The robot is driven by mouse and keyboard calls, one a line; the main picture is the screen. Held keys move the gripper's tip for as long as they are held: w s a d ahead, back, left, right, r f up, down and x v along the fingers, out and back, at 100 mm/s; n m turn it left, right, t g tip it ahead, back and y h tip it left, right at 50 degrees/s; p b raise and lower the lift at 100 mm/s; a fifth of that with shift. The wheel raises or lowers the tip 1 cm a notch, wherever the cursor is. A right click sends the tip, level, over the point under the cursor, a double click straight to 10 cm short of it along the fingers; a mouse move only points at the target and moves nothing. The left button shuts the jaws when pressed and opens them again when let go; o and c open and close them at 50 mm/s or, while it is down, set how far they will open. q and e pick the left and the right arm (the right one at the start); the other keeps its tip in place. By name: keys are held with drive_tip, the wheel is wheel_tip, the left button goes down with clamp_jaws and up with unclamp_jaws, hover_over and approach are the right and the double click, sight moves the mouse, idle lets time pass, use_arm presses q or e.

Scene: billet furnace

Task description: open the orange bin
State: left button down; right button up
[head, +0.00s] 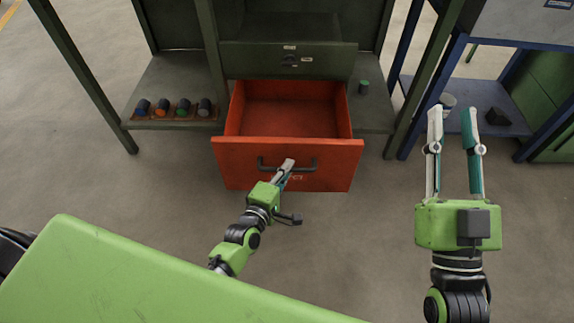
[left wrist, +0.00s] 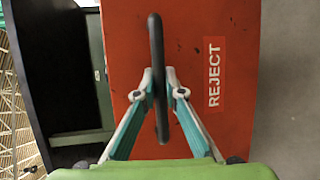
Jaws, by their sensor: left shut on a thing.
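The orange bin (head: 288,150) is a drawer under a dark green cabinet in the head view. It is pulled well out and its inside looks empty. Its front carries a dark bar handle (head: 310,167) and a "REJECT" label, which also shows in the left wrist view (left wrist: 214,73). My left gripper (head: 287,168) is shut on the handle, with one finger on each side of it in the left wrist view (left wrist: 160,85). My right gripper (head: 455,115) is open and empty, to the right of the bin and apart from it.
A closed green drawer (head: 289,60) is above the bin. Several dark cylinders with coloured ends sit in a rack (head: 172,112) on the left shelf. A green-topped cylinder (head: 364,87) stands on the right shelf. A blue-framed table (head: 403,105) is at right. The floor before the bin is clear.

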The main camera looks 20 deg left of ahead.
use_arm(q)
drive_tip(key=shift+f, duration=0.1)
drive_tip(key=c, duration=2.1)
unclamp_jaws()
drive_tip(key=v, duration=1.2)
